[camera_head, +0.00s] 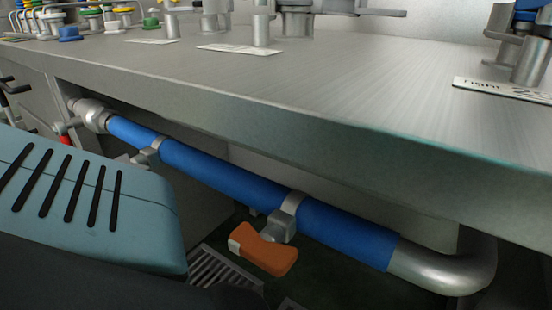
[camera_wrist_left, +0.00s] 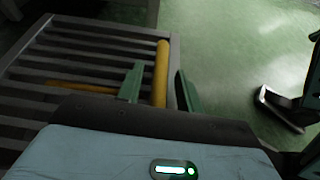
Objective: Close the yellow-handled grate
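The grate (camera_wrist_left: 60,48) shows in the left wrist view as a dark slatted metal panel in a grey frame. Its yellow handle (camera_wrist_left: 162,60) is an upright bar along the right side of the slats. My left gripper (camera_wrist_left: 160,70) is open, with one green finger on each side of the handle in the picture. Gaps show between the fingers and the bar; I cannot tell how deep the bar sits between them. The gripper body hides the near part of the grate. Neither the yellow handle nor my left gripper shows in the head view. My right gripper is not in view.
A steel bench (camera_head: 330,90) fills the head view, with a blue-sleeved pipe (camera_head: 220,175) under its edge. An orange block (camera_head: 265,253) hangs below the pipe, near a slatted floor grating (camera_head: 218,270). Green floor (camera_wrist_left: 225,50) lies clear right of the handle, with a black-and-silver object (camera_wrist_left: 280,108) beyond.

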